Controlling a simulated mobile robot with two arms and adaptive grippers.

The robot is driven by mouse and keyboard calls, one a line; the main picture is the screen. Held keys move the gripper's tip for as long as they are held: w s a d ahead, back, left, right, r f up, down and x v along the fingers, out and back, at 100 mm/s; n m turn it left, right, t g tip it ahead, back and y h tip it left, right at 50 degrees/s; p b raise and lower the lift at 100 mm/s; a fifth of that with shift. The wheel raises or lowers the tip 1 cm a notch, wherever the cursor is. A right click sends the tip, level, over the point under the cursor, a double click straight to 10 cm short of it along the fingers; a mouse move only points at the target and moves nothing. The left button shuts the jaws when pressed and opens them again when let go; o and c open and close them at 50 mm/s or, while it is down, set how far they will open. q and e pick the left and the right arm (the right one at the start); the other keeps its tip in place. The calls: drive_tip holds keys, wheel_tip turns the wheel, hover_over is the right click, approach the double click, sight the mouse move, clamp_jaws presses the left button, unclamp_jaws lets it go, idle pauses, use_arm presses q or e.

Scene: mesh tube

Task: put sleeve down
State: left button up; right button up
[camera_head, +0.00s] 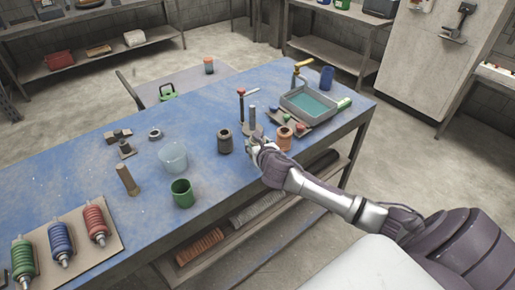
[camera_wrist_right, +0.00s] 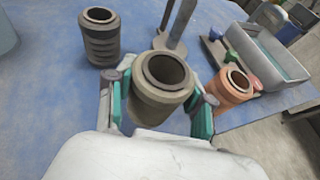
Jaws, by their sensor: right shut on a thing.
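In the right wrist view an olive-grey ribbed sleeve (camera_wrist_right: 158,104) stands between the teal pads of my right gripper (camera_wrist_right: 160,110), which is shut on it. Its open top faces the camera; its bottom is hidden, so I cannot tell whether it touches the table. In the head view my right gripper (camera_head: 258,146) is over the front edge area of the blue table (camera_head: 90,170). A dark grey sleeve (camera_head: 225,142) stands to its left and an orange sleeve (camera_head: 285,139) to its right. My left gripper is not in view.
A stand with upright posts (camera_head: 252,120) is just behind my right gripper. A grey tray (camera_head: 310,102) with teal inside lies at the back right. A clear cup (camera_head: 173,157) and a green cup (camera_head: 182,193) stand left. Bare table lies between the dark sleeve and the gripper.

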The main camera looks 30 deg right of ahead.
wheel_tip(320, 180, down, 2)
drive_tip(key=shift+f, duration=0.15)
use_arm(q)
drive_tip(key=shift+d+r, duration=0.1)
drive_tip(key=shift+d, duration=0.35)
use_arm(e)
drive_tip(key=shift+f, duration=0.1)
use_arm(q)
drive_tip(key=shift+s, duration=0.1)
use_arm(e)
drive_tip(key=o, duration=1.3)
drive_tip(key=shift+f, duration=0.15)
drive_tip(key=shift+r, duration=0.25)
drive_tip(key=shift+s+a, duration=0.1)
drive_tip(key=shift+s, duration=0.3)
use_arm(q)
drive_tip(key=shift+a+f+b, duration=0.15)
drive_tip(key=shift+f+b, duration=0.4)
use_arm(e)
drive_tip(key=v, duration=1.1)
drive_tip(key=shift+s+r, duration=0.1)
drive_tip(key=shift+r, duration=0.05)
